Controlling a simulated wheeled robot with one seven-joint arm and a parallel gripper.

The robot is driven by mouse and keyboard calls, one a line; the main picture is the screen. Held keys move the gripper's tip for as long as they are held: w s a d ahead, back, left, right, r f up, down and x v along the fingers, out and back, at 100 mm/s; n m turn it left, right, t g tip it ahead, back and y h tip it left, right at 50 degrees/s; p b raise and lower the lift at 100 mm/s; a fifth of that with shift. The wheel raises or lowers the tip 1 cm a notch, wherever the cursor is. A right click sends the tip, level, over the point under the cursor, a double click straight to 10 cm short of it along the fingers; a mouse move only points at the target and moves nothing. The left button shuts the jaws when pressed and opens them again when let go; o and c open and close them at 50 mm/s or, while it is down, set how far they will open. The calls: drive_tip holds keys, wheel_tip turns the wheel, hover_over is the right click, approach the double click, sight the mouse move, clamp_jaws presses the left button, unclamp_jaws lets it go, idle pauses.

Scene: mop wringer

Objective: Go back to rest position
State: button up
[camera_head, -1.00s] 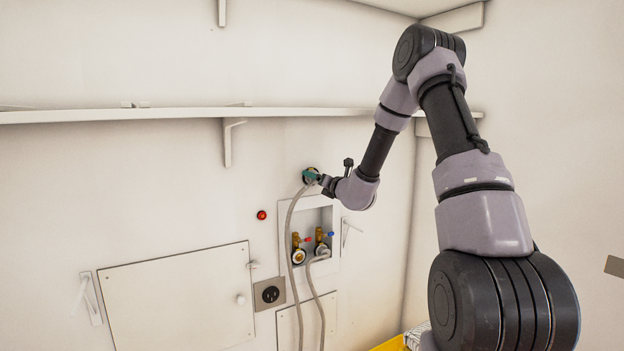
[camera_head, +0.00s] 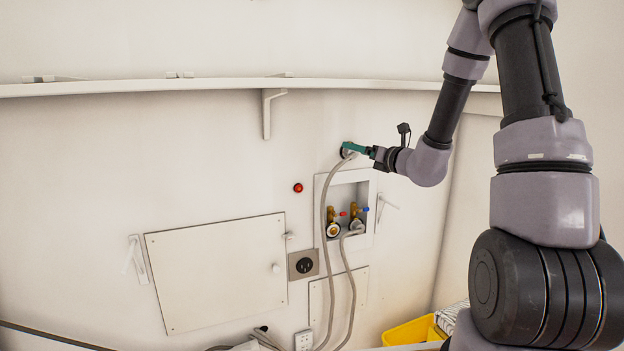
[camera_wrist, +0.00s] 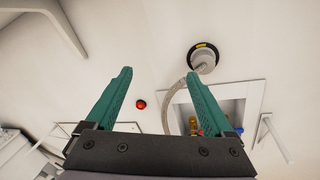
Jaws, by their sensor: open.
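My gripper (camera_head: 357,149) is at the upper end of a grey hose, in front of the wall. In the wrist view its two green fingers (camera_wrist: 158,76) are spread apart with nothing between them. The grey hose (camera_head: 325,215) hangs down the wall from its upper end. In the wrist view that hose end (camera_wrist: 205,66) sits at a round black wall port (camera_wrist: 203,50), beyond and right of the right fingertip. In the head view my gripper partly hides the port.
A recessed box (camera_head: 367,187) with brass valves (camera_head: 331,222) is below my gripper. A red light (camera_head: 298,188) and a closed panel (camera_head: 217,270) are to its left. A long shelf (camera_head: 180,87) runs above. A yellow bucket (camera_head: 410,332) stands at the lower right.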

drive_tip(key=s+a+r+n+g+y, duration=0.5)
drive_tip(key=s+a+r+n+g, duration=0.2)
drive_tip(key=s+a+n, duration=0.4)
drive_tip(key=s+d+n+g+h, duration=0.1)
drive_tip(key=s+n+g+h, duration=0.35)
drive_tip(key=s+n, duration=0.7)
drive_tip(key=s+d+r+n+t+h, duration=0.2)
drive_tip(key=s+d+n+t+h, duration=0.1)
drive_tip(key=s+d+n+h, duration=0.4)
drive_tip(key=s+d, duration=0.3)
drive_tip(key=d, duration=0.3)
drive_tip(key=shift+d+r, duration=0.3)
drive_tip(key=shift+r, duration=0.1)
